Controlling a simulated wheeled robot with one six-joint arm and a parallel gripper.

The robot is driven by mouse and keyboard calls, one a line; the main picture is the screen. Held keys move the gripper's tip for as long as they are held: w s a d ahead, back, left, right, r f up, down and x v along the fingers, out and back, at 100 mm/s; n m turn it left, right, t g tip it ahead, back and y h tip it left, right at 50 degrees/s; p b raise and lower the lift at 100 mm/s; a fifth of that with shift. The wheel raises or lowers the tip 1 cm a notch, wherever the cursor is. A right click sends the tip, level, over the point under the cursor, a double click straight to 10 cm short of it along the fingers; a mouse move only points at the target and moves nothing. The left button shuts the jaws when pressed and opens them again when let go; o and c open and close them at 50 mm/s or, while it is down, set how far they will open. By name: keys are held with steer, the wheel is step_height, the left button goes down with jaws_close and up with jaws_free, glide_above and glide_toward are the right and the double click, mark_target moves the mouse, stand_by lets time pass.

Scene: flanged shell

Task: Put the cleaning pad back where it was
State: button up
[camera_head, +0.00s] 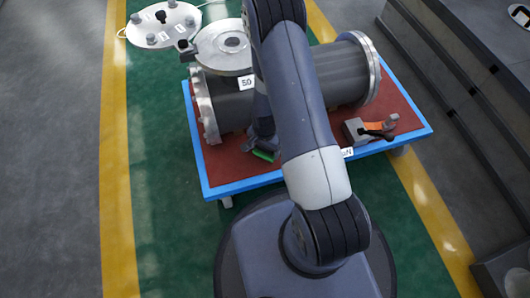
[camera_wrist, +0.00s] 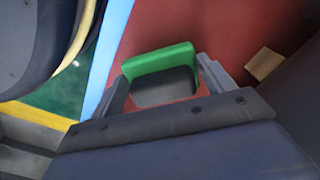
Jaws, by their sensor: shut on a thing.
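The cleaning pad is a green strip with a dark grey block behind it. In the wrist view the pad (camera_wrist: 160,60) sits between the two fingers of my gripper (camera_wrist: 165,84), which is shut on it. In the head view the green edge of the pad (camera_head: 263,156) shows just over the red top of the blue-edged table (camera_head: 240,184), in front of the grey flanged shell (camera_head: 345,78). My arm hides part of the shell and most of the gripper (camera_head: 262,143). I cannot tell whether the pad touches the table.
A grey tool with an orange part (camera_head: 374,126) lies on the table's right side. A tan block (camera_wrist: 264,64) shows right of the gripper in the wrist view. A round plate with knobs (camera_head: 163,22) is at the upper left. Dark steps (camera_head: 470,85) stand at the right.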

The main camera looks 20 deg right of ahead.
mark_target(265, 152)
steer(key=shift+f+b, duration=0.3)
steer(key=shift+f, duration=1.05)
steer(key=shift+f, duration=0.2)
steer(key=o, duration=0.9)
steer(key=shift+r, duration=0.15)
step_height(265, 152, up, 12)
steer(key=p, duration=0.4)
steer(key=shift+r, duration=0.1)
steer(key=shift+f+b, duration=1.35)
steer(key=shift+f, duration=2.9)
